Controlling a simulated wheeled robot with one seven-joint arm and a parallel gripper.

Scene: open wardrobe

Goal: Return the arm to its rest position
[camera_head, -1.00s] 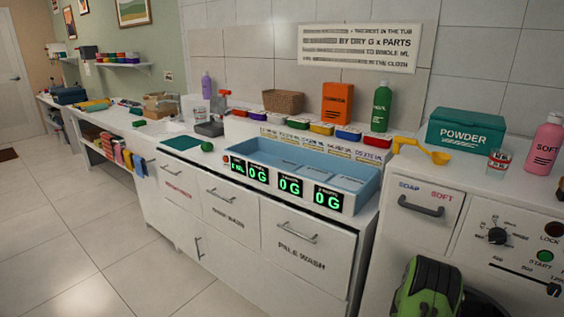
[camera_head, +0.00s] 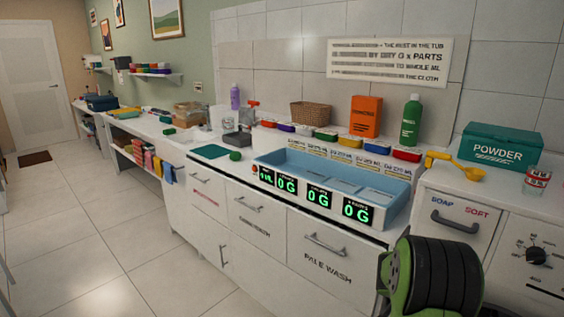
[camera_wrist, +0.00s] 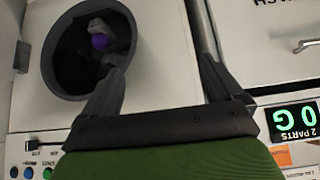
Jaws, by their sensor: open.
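My gripper (camera_wrist: 160,82) shows in the wrist view with its two dark fingers spread wide apart and nothing between them. It hangs in front of a white washer front. A green and black part of my arm (camera_head: 432,277) shows at the lower right of the head view, in front of the cabinets. The fingertips are not visible in the head view.
In the head view a blue tray (camera_head: 330,180) with green readouts stands on the counter, above drawers. A yellow scoop (camera_head: 458,167) lies near the powder box (camera_head: 498,147).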

